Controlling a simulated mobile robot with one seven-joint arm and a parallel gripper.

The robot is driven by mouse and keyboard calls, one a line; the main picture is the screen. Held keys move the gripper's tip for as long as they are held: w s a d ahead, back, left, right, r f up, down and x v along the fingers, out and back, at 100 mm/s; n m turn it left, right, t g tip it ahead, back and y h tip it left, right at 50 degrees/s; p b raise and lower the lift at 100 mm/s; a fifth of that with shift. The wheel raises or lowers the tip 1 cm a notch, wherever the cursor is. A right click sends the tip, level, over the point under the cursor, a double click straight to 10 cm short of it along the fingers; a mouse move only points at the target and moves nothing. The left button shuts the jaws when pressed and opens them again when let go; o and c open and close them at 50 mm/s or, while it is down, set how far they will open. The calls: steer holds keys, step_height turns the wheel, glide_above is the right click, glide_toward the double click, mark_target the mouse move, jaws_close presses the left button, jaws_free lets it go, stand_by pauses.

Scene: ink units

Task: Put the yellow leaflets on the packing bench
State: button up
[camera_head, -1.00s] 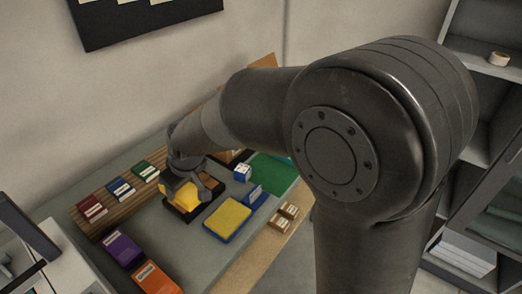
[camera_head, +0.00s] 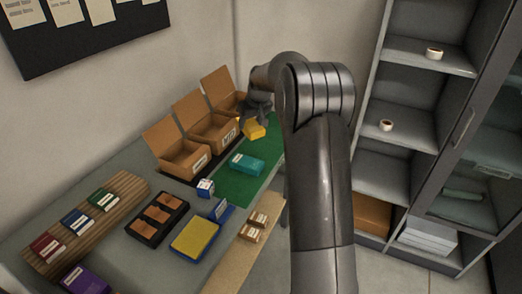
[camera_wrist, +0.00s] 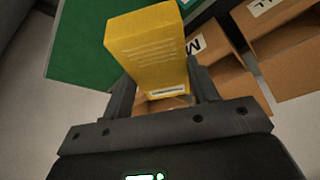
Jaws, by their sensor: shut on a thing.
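The yellow leaflets (camera_head: 254,131) are a yellow block-shaped pack, held above the green mat (camera_head: 235,185) in the head view. In the wrist view the pack (camera_wrist: 148,45) stands out between the fingers, with faint print lines and a small white label. My gripper (camera_head: 258,108) is shut on it, its far side partly hidden by the wrist. The grey bench (camera_head: 130,163) carries the green mat at its right end. I cannot tell the exact gap between the pack and the mat.
Open cardboard boxes (camera_head: 186,163) line the back beside the mat. A teal box (camera_head: 246,164) lies on the mat. A dark tray (camera_head: 157,220), a blue-and-yellow pad (camera_head: 195,238) and a small white-blue cube (camera_head: 205,187) stand left. Shelves (camera_head: 420,100) rise at right.

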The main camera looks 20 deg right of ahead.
steer(key=d+f+m+h, duration=0.1)
steer(key=d+m, duration=0.1)
steer(key=d, duration=1.7)
steer(key=w+a+f, duration=0.2)
steer(key=w, duration=0.1)
steer(key=w+a+f, duration=0.2)
steer(key=w+a, duration=0.1)
steer(key=w+a+f, duration=0.2)
steer(key=w+f, duration=0.1)
steer(key=shift+a, duration=0.3)
steer(key=shift+f, duration=2)
steer(key=shift+f, duration=0.15)
steer(key=o, duration=1.1)
steer(key=shift+c, duration=0.2)
